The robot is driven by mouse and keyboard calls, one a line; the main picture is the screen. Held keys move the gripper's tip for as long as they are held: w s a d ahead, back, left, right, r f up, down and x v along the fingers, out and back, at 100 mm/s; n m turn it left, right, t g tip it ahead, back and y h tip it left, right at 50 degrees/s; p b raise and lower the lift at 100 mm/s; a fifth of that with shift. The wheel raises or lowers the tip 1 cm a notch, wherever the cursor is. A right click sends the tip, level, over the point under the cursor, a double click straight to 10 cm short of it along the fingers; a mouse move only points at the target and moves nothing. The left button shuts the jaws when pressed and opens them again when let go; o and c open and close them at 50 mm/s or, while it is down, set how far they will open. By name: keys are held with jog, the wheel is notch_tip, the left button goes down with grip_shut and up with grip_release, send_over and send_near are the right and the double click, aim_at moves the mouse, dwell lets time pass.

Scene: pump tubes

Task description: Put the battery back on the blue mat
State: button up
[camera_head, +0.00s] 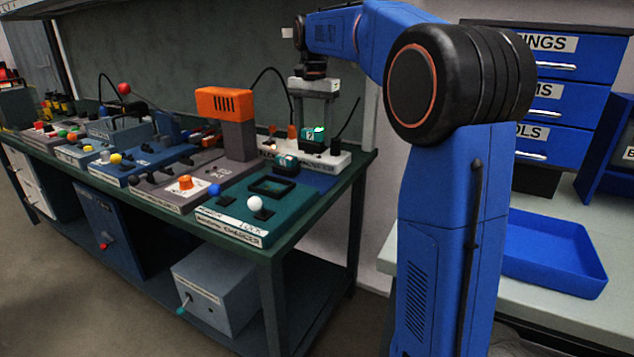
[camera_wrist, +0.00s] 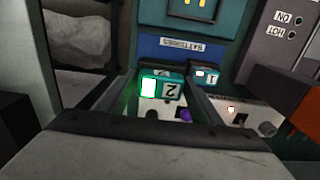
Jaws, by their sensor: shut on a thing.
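My gripper (camera_head: 315,118) is shut on a teal battery (camera_head: 313,136) at the right end of the bench. In the wrist view this battery (camera_wrist: 172,90) bears a "2" and a bright green light, between my fingers (camera_wrist: 162,84). It is at the white charger (camera_head: 334,159); I cannot tell whether it sits in it or just above. The blue mat (camera_head: 318,182), labelled "BATTERIES" in the wrist view (camera_wrist: 170,47), lies in front of the charger. A second battery (camera_head: 286,165), marked "1" in the wrist view (camera_wrist: 207,77), is at the mat's left part.
A teal panel (camera_head: 230,213) with a white knob (camera_head: 254,203) lies nearer the front. An orange-topped grey device (camera_head: 224,103) stands left of the charger. Cables rise behind the charger. The mat's right part looks clear. A blue tray (camera_head: 550,250) rests on the right-hand table.

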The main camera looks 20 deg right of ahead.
jog(key=shift+d+f, duration=0.1)
jog(key=shift+d, duration=0.35)
jog(key=shift+w+d+f, duration=0.1)
jog(key=shift+d+f, duration=0.05)
jog(key=shift+f, duration=4.85)
jog(key=o, duration=1.4)
jog(key=shift+f, duration=0.15)
jog(key=shift+o, duration=0.2)
